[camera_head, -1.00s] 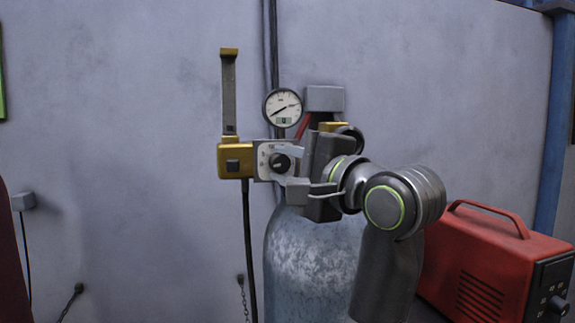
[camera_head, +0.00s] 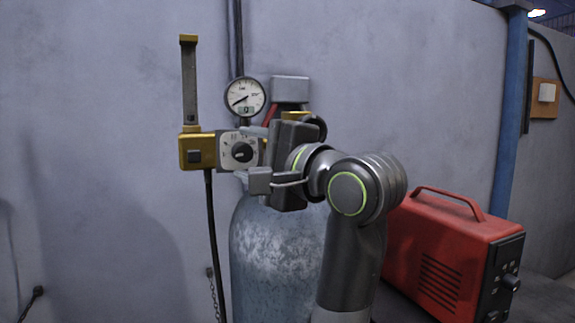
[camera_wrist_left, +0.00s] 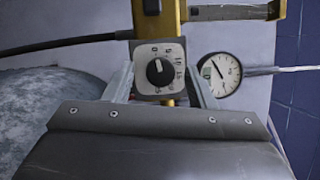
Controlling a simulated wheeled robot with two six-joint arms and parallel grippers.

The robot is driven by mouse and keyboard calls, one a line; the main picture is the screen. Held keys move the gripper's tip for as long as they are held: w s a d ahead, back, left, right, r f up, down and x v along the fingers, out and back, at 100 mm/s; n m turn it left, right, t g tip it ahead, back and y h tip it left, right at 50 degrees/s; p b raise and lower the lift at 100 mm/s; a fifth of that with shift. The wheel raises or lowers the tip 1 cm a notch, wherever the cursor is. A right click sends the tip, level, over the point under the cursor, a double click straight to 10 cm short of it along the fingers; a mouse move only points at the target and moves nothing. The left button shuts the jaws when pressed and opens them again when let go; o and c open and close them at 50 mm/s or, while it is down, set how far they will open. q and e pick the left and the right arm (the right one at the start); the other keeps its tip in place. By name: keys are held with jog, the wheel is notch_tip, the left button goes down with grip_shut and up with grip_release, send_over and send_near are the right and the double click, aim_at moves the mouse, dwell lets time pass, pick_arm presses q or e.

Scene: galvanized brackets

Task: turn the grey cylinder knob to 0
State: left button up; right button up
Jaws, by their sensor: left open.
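The dark round knob (camera_head: 243,152) sits on a pale dial plate (camera_head: 229,163) in front of the grey gas cylinder (camera_head: 272,245). In the left wrist view the knob (camera_wrist_left: 159,71) shows a short white pointer aimed up and slightly left, towards the plate's upper edge. The printed numbers are too small to read surely. My left gripper (camera_head: 259,158) is just right of the knob in the head view. In the wrist view my left gripper (camera_wrist_left: 161,80) is open, its fingers on either side of the dial plate and apart from the knob. My right gripper is not in view.
A round gauge (camera_head: 245,97) stands above the knob, close to my fingers. A yellow block (camera_head: 197,151) with an upright tube (camera_head: 189,85) is to the left. A red machine (camera_head: 450,250) stands at right.

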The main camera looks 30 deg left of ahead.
pick_arm(q)
jog(key=b+v, duration=0.9)
jog(key=v, duration=0.8)
jog(key=shift+f, duration=0.15)
